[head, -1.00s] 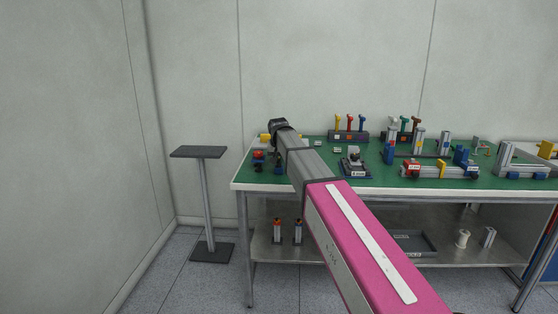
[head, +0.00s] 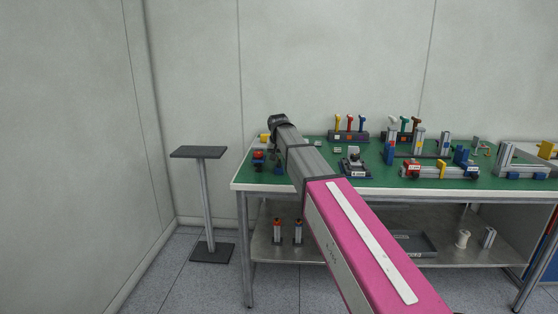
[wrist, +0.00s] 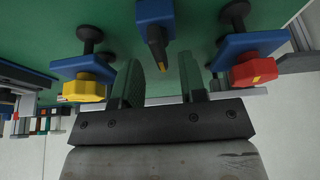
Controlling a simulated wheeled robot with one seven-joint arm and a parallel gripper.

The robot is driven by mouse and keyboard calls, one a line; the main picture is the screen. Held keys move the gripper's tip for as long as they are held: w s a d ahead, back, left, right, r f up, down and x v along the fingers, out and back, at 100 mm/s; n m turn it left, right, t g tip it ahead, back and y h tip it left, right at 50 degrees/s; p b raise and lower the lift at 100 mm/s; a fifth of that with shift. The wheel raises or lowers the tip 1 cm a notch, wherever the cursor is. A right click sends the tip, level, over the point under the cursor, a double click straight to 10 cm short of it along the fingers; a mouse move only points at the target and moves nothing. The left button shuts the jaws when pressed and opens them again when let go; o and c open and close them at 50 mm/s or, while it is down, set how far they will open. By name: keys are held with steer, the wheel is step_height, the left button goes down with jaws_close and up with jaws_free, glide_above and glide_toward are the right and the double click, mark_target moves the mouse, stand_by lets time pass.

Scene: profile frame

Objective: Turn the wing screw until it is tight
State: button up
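My gripper (wrist: 160,72) is open and empty in the wrist view, its two dark fingers apart. A blue block (wrist: 154,13) lies ahead of it, with a narrow dark part with a yellow mark (wrist: 158,48) pointing toward the gap between the fingers. This part may be the wing screw seen edge-on; I cannot tell for sure. It looks apart from both fingers. A yellow knob (wrist: 83,91) on a blue block is to the left, and a red knob (wrist: 253,72) on another is to the right. In the head view my arm hides most of this spot.
The green bench top (head: 322,177) holds several fixtures, including a black one (head: 354,164) right of my arm and a rack of coloured handles (head: 348,135) behind. A grey pedestal (head: 198,152) stands left of the bench. The lower shelf holds a tray (head: 417,244).

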steer(key=v, duration=0.9)
